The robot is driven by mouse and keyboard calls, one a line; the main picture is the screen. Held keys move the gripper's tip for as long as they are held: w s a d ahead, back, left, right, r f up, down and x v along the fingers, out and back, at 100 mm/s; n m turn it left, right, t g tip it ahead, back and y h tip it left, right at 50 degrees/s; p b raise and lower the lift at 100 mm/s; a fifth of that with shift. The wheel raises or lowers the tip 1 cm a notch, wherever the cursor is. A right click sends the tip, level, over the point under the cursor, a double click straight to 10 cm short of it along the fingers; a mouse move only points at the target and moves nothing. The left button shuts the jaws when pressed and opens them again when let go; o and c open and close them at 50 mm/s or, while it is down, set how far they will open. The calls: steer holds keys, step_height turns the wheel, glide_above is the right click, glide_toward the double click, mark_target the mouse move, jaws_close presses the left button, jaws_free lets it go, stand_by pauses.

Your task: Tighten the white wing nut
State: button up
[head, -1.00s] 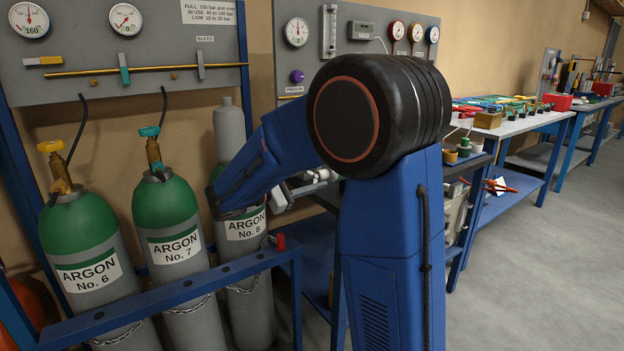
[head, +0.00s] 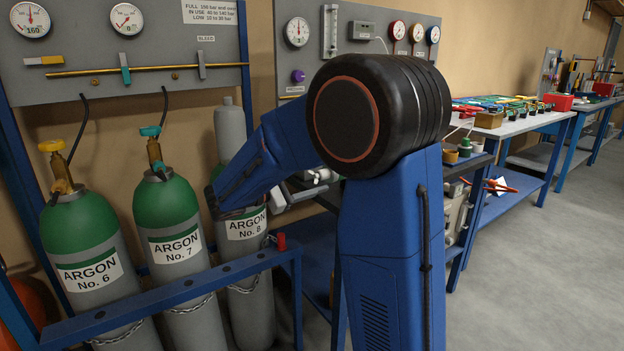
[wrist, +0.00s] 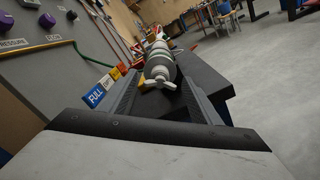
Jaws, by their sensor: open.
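In the wrist view a white wing nut (wrist: 159,79) sits on the near end of a fitting with a dark round body and pale rings behind it (wrist: 160,54). My gripper (wrist: 157,82) is open, with one dark finger on each side of the wing nut in the picture. I see no finger touching it, and the depth between them is hard to judge. In the head view my blue arm covers most of that spot, and my gripper's fingers cannot be made out.
Argon cylinders (head: 175,222) stand left in a blue rack (head: 180,297). A dark bench top (wrist: 206,78) lies under the fitting. FULL tags (wrist: 95,96) and a gauge panel (wrist: 50,60) are close on the left. The floor (head: 545,260) at right is clear.

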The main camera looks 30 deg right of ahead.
steer(key=a, duration=1.7)
steer(key=shift+s, duration=0.3)
steer(key=s+d+f+m+g+y, duration=0.15)
steer(key=s+d+f+y, duration=0.3)
steer(key=s, duration=0.45)
steer(key=s+d+f+m+y, duration=0.25)
steer(key=s+d+y, duration=0.2)
steer(key=s, duration=0.35)
steer(key=s+a+f+m+t+y, duration=0.2)
steer(key=s+a+f+m+y, duration=0.1)
steer(key=s, duration=0.3)
steer(key=s+a+f+m+t+y, duration=0.3)
steer(key=s+a+y, duration=0.1)
steer(key=s+y, duration=0.2)
steer(key=shift+s+a+f+m+t, duration=0.25)
steer(key=shift+s+f+m+t, duration=0.05)
steer(key=shift+f+m+t, duration=0.1)
